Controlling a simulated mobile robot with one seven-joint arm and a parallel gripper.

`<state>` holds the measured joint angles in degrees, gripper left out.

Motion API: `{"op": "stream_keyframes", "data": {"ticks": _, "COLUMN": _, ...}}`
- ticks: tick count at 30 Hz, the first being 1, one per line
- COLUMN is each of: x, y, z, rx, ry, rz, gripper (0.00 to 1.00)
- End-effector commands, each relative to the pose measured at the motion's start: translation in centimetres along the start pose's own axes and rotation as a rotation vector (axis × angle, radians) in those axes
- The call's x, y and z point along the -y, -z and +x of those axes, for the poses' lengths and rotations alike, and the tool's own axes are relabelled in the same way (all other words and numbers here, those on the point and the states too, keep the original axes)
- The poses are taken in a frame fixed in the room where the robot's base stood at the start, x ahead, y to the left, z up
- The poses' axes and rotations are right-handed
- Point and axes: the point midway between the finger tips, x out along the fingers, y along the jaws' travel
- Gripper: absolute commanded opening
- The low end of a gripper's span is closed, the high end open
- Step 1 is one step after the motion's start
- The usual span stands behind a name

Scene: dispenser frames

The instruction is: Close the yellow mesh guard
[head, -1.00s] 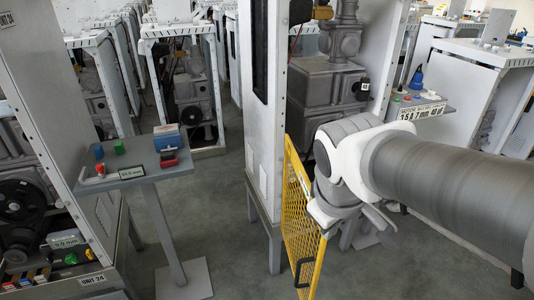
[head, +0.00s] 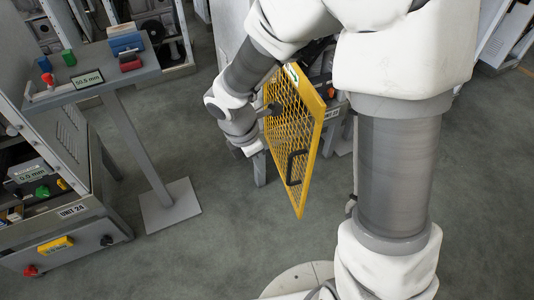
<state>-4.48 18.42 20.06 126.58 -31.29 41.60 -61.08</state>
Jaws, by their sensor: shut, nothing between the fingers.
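The yellow mesh guard (head: 308,125) stands swung out from the grey machine cabinet. Its panel is seen at a steep angle, with its near edge towards me. A dark handle (head: 294,167) sits on the lower part of the panel, near that edge. My gripper (head: 248,146) is at the left side of the guard, beside the mesh at about mid-height. It is shut and holds nothing. I cannot tell whether it touches the mesh. My arm hides the top of the guard and most of the cabinet opening behind it.
A grey pedestal table (head: 100,80) with a blue box (head: 126,41) and coloured buttons stands at the left. Unit 24's cabinet (head: 60,215) is at the lower left. The floor (head: 220,230) between the pedestal's foot and the guard is clear.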

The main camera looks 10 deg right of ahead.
Motion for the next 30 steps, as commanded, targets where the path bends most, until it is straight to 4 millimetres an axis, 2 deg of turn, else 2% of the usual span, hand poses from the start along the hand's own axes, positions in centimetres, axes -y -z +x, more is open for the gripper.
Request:
{"op": "stream_keyframes", "data": {"ticks": 14, "x": 0.1, "y": 0.1, "z": 10.0, "rx": 0.000, "ry": 0.003, "rz": 0.003, "gripper": 0.00}}
{"op": "stream_keyframes", "data": {"ticks": 16, "x": 0.1, "y": -1.3, "z": 9.7, "rx": 0.000, "ry": 0.000, "rz": 0.011, "gripper": 0.00}}
{"op": "stream_keyframes", "data": {"ticks": 21, "x": 0.1, "y": -3.2, "z": 10.1, "rx": -0.001, "ry": 0.000, "rz": 0.007, "gripper": 0.00}}
{"op": "stream_keyframes", "data": {"ticks": 30, "x": 0.1, "y": -3.9, "z": 10.2, "rx": -0.001, "ry": 0.000, "rz": 0.004, "gripper": 0.00}}
